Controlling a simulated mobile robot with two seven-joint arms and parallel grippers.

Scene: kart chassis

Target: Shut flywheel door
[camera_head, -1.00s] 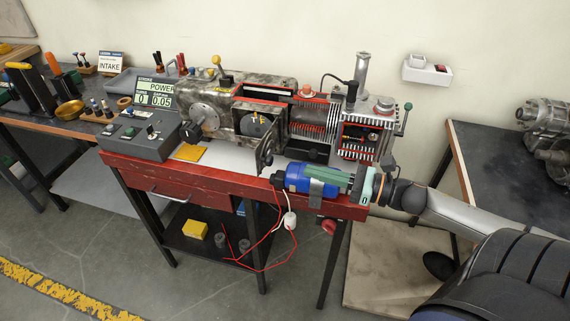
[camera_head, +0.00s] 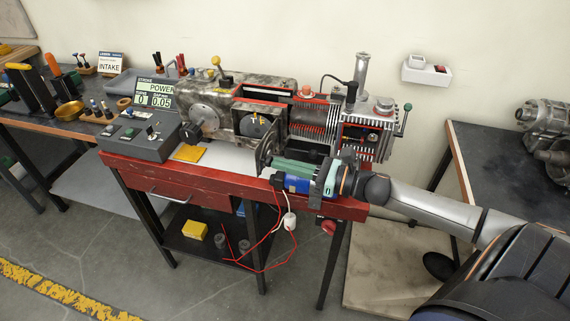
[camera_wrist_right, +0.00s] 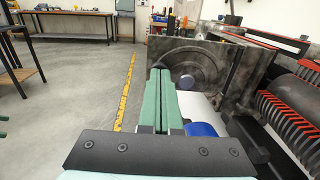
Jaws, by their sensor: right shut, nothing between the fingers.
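The flywheel door (camera_head: 264,156) is a dark metal plate standing open, swung out toward the front of the machine. In the right wrist view its face (camera_wrist_right: 208,68) has a round raised shape. Behind it, the flywheel (camera_head: 253,127) shows in the open housing (camera_head: 228,122). My right gripper (camera_head: 277,163) is shut and empty, its green fingers close to the door. In the right wrist view the fingertips (camera_wrist_right: 161,73) overlap the door's face; I cannot tell whether they touch. My left gripper is not in view.
A blue cylinder (camera_head: 297,185) lies at the red bench's (camera_head: 225,185) front edge, partly hidden under my right gripper. The finned engine cylinder (camera_head: 312,122) stands right of the housing. A yellow pad (camera_head: 189,153) and a grey control box (camera_head: 137,138) are at left.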

